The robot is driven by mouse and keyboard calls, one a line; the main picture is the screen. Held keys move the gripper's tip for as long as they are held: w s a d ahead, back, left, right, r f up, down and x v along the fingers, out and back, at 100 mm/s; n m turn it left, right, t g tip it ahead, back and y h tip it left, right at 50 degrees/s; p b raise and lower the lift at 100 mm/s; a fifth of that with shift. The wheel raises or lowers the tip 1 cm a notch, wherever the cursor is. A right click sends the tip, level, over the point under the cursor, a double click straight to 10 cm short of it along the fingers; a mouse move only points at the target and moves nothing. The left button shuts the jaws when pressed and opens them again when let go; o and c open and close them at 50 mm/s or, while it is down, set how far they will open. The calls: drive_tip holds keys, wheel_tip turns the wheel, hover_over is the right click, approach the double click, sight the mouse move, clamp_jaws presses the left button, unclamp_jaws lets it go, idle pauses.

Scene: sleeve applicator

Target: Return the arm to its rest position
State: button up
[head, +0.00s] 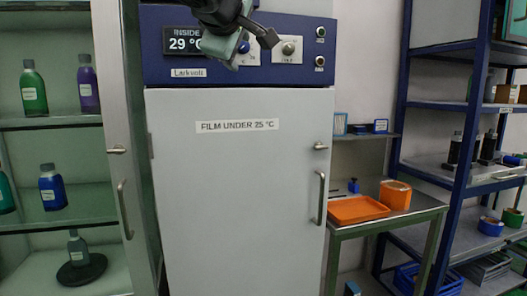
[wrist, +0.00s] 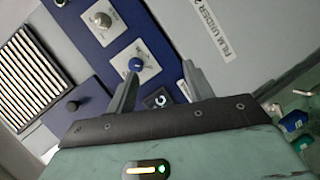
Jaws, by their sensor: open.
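My gripper (head: 250,38) is at the top of the head view, in front of the blue control panel (head: 160,72) of a tall cabinet. Its dark arm link reaches in from the top edge. In the wrist view my gripper (wrist: 160,78) shows two grey fingers spread apart with nothing between them. A blue knob (wrist: 135,65) on a white plate shows beyond the fingers, and I see no contact. The knob (head: 244,46) is partly beside my gripper in the head view. The display (head: 177,41), partly covered, reads "INSIDE 29 °C".
The cabinet door (head: 240,200), labelled "FILM UNDER 25 °C", is shut. A glass-fronted cabinet (head: 105,120) with bottles stands left. A side table (head: 400,217) with an orange tray (head: 357,209) and blue shelving (head: 455,190) stand right.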

drive_tip(key=s+d+f+m+g+y, duration=0.1)
drive_tip(key=s+d+f+g, duration=0.15)
drive_tip(key=f, duration=0.45)
drive_tip(key=s+d+f+g, duration=0.2)
drive_tip(key=d+f+g, duration=0.1)
drive_tip(key=f, duration=0.5)
drive_tip(key=s+d+f+m+g+y, duration=0.1)
drive_tip(key=s+d+f+g, duration=0.1)
drive_tip(key=f, duration=0.5)
drive_tip(key=s+d+f+m+g, duration=0.1)
drive_tip(key=s+d+f, duration=0.3)
drive_tip(key=s, duration=0.5)
drive_tip(key=s+d+f+m+g, duration=0.1)
drive_tip(key=s+d+f+g, duration=0.3)
drive_tip(key=s+f, duration=0.5)
drive_tip(key=s+d+f+m+g, duration=0.1)
drive_tip(key=s+d+f, duration=0.3)
drive_tip(key=s, duration=0.6)
wheel_tip(320, 180, down, 3)
drive_tip(key=shift+d+r+m+g, duration=0.15)
drive_tip(key=shift+m+g, duration=0.15)
drive_tip(key=shift+g, duration=0.35)
